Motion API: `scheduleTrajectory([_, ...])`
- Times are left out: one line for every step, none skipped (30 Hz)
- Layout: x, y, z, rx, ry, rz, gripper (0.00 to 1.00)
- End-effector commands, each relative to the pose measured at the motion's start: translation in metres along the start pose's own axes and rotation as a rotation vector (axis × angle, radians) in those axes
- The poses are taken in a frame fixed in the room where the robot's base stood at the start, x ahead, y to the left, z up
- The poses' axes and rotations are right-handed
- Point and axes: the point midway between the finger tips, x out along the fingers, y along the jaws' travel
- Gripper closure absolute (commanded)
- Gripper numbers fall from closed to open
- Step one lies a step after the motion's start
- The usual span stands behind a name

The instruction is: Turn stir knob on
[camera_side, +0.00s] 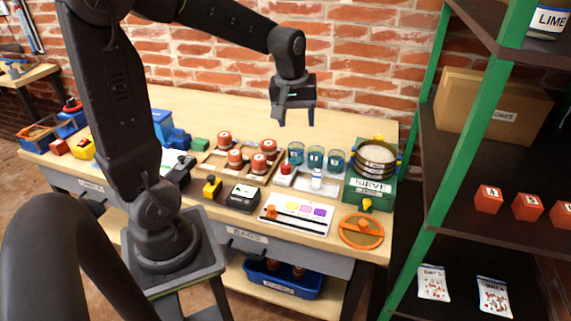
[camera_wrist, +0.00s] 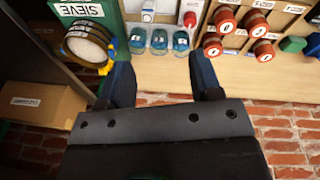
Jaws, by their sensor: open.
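My gripper (camera_side: 296,116) is open and empty, pointing down above the back part of the workbench; its two blue-edged fingers also show in the wrist view (camera_wrist: 162,68). No knob carries a readable "stir" label. A small white device with a red knob-like top (camera_side: 286,169) stands left of the blue-green cups (camera_side: 315,157), below and in front of my gripper. Its red top also shows in the wrist view (camera_wrist: 190,18), beyond the fingers. Which way it is turned is too small to tell. An orange knob (camera_side: 271,211) sits on the white panel's left end.
A green sieve stand (camera_side: 355,199) is at the bench's right end, by an orange ring (camera_side: 361,231). Red-capped jars (camera_side: 235,158) stand in a wooden rack to the left. A dark display box (camera_side: 243,196) is near the front. A brick wall (camera_side: 350,60) lies behind.

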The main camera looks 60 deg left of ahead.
Motion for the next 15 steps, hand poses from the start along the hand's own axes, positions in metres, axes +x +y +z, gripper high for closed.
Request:
scheduleTrajectory([0.018,-0.006,-0.022,-0.105,-0.028,-0.030,0.41])
scheduleTrajectory([0.027,-0.010,-0.032,-0.162,-0.041,-0.044,0.41])
scheduleTrajectory([0.039,-0.015,-0.045,-0.234,-0.055,-0.061,0.41])
scheduleTrajectory([0.047,-0.018,-0.054,-0.284,-0.065,-0.073,0.41])
scheduleTrajectory([0.055,-0.023,-0.062,-0.331,-0.074,-0.085,0.41])
scheduleTrajectory([0.065,-0.028,-0.071,-0.388,-0.085,-0.099,0.41])
scheduleTrajectory([0.071,-0.031,-0.077,-0.424,-0.091,-0.108,0.41])
scheduleTrajectory([0.077,-0.035,-0.082,-0.458,-0.097,-0.116,0.41])
scheduleTrajectory([0.084,-0.039,-0.087,-0.494,-0.103,-0.124,0.41])
scheduleTrajectory([0.087,-0.041,-0.090,-0.515,-0.107,-0.129,0.41])
scheduleTrajectory([0.091,-0.043,-0.093,-0.535,-0.110,-0.134,0.41])
scheduleTrajectory([0.094,-0.045,-0.096,-0.551,-0.112,-0.138,0.41])
scheduleTrajectory([0.096,-0.046,-0.097,-0.560,-0.114,-0.140,0.41])
scheduleTrajectory([0.098,-0.047,-0.097,-0.566,-0.116,-0.142,0.41])
scheduleTrajectory([0.101,-0.048,-0.097,-0.571,-0.116,-0.143,0.41])
